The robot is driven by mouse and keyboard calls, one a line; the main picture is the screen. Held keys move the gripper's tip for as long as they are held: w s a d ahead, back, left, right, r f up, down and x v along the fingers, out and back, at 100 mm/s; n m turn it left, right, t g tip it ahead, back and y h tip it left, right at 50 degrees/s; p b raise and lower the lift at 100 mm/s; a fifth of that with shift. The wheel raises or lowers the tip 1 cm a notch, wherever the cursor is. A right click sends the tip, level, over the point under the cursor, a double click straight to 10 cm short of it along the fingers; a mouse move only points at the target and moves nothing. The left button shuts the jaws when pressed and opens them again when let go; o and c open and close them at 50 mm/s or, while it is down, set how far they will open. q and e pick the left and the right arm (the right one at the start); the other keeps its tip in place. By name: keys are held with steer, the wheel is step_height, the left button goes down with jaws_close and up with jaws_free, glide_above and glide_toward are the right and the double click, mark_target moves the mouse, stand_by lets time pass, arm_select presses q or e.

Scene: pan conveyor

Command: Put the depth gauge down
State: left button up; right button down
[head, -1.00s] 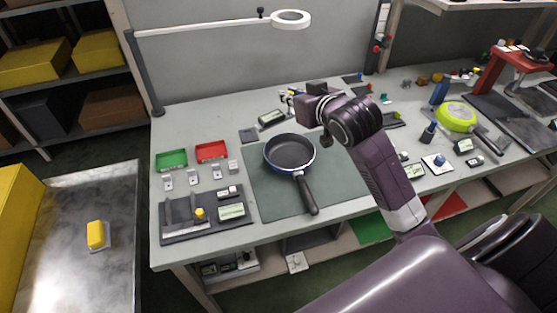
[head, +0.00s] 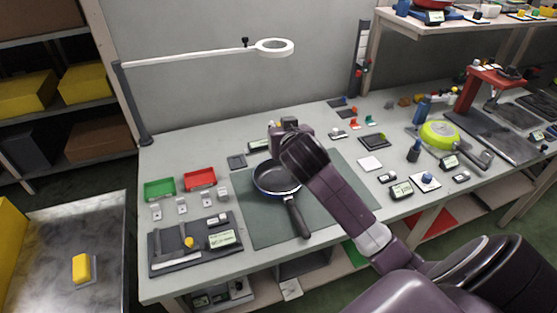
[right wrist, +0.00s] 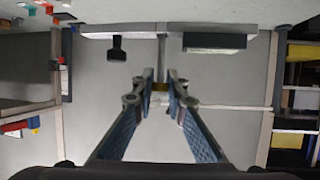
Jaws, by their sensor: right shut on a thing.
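My right gripper (head: 284,128) is over the far rim of the frying pan (head: 272,192). In the right wrist view its fingers (right wrist: 160,82) are shut on a thin upright stem of what looks like the depth gauge (right wrist: 161,55). A wide pale bar (right wrist: 165,31) crosses the far end of the stem, with a dark knob-like part and a grey block beside it. In the head view my gripper and wrist hide most of the gauge. I cannot tell whether it touches anything. The pan lies on a dark green mat (head: 262,230). My left gripper is not in view.
A dark tray (head: 170,266) with a yellow knob lies at the front left, below green (head: 160,188) and red (head: 201,178) bins. A small display box (head: 259,146) and a dark pad (head: 237,161) lie behind the pan. A white pad (head: 370,163) lies right of the mat.

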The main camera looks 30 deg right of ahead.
step_height(320, 180, down, 11)
stand_by(0.4)
steer(key=shift+f, duration=0.1)
steer(key=shift+f, duration=0.1)
steer(key=c, duration=1.9)
jaws_free()
steer(key=shift+c, duration=0.2)
steer(key=b+v, duration=0.1)
steer(key=v, duration=1.1)
steer(key=shift+a, duration=0.1)
